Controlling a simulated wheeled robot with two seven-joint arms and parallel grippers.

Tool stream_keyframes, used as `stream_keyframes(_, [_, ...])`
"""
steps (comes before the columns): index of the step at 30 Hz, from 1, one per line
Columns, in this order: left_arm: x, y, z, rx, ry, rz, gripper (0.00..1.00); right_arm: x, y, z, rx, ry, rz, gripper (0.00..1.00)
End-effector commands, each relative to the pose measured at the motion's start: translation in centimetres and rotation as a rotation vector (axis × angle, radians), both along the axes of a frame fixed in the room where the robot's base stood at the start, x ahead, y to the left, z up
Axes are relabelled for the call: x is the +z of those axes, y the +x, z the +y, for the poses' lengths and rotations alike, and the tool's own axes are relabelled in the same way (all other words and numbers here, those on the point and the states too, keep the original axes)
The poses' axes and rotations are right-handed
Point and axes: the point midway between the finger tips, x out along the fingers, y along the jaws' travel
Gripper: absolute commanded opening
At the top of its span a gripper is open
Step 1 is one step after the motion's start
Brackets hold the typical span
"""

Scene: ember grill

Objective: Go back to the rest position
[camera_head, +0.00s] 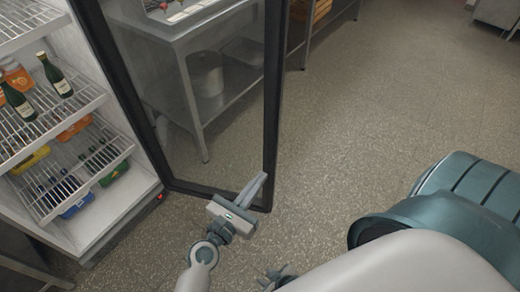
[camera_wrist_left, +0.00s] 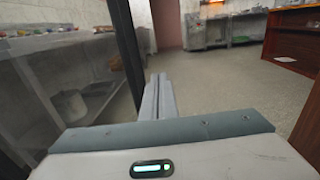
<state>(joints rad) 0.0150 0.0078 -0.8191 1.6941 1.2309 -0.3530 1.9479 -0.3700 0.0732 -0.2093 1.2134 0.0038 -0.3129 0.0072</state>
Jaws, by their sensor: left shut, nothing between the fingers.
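My left gripper (camera_head: 258,182) is shut and empty, in front of the lower corner of the open fridge door (camera_head: 272,110). In the head view its fingers overlap the door's dark frame; I cannot tell whether they touch it. In the left wrist view its closed fingers (camera_wrist_left: 158,85) point forward, with a dark upright frame just to their left. What seems to be my right gripper (camera_head: 278,276) shows as a small dark shape at the bottom edge, mostly hidden by my pale right arm, so its jaws cannot be read.
The open fridge (camera_head: 125,210) stands at the left with bottles and cartons on wire racks. Behind the glass door is a steel table (camera_head: 185,45) with a pot (camera_head: 205,75) on its lower shelf. The speckled floor (camera_head: 390,95) is clear to the right of the door.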

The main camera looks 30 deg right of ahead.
Motion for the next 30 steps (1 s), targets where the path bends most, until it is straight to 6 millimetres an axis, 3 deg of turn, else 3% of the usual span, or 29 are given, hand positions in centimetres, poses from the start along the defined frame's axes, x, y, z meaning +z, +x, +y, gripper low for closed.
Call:
stream_keyframes(16, [0.0, 0.0, 0.0, 0.000, 0.001, -0.001, 0.00, 0.0, 0.0, -0.3, -0.007, -0.002, 0.002, 0.31])
stream_keyframes(20, [-0.8, 0.2, 0.4, 0.012, 0.029, -0.025, 0.00, 0.0, 0.0, -0.3, -0.007, -0.002, 0.002, 0.31])
stream_keyframes(26, [-5.7, 1.5, 3.1, 0.068, 0.218, -0.187, 0.00, 0.0, 0.1, -0.3, -0.006, -0.001, 0.002, 0.31])
stream_keyframes(30, [-11.9, 2.4, 7.0, 0.097, 0.479, -0.387, 0.00, 0.0, 0.1, -0.2, -0.005, -0.002, 0.001, 0.31])
